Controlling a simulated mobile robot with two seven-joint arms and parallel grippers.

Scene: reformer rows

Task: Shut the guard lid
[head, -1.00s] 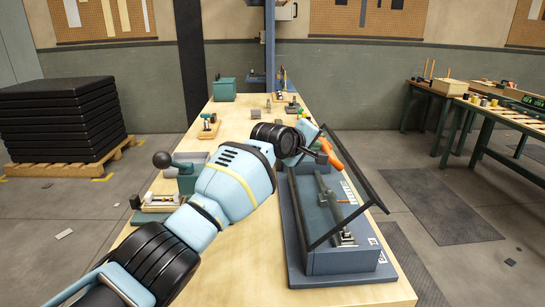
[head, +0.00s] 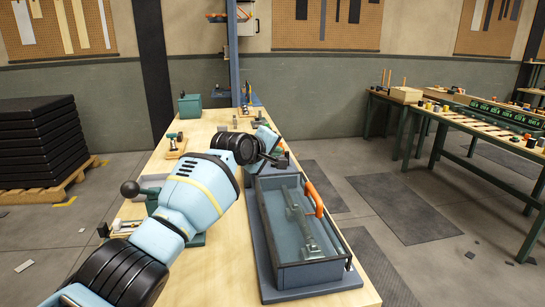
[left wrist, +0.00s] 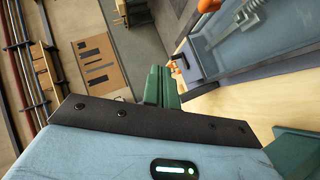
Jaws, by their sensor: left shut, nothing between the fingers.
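The guard lid (head: 327,226) is a clear panel with a dark frame, lying flat or almost flat over the long blue-grey box (head: 305,278). Whether its edge fully touches the rim I cannot tell. Its orange handle (head: 314,198) stands on the right side. A metal rail inside shows through the panel. My left gripper (head: 280,160) is shut and empty, just beyond the far end of the box, apart from the handle. In the left wrist view the box (left wrist: 270,65) is at the upper right. My right gripper is not in view.
The box stands on a wooden bench (head: 225,268). Small fixtures and a green box (head: 190,106) lie toward its far end. A black ball-topped lever (head: 130,189) is beside my left arm. Open floor separates the bench from the tables at right.

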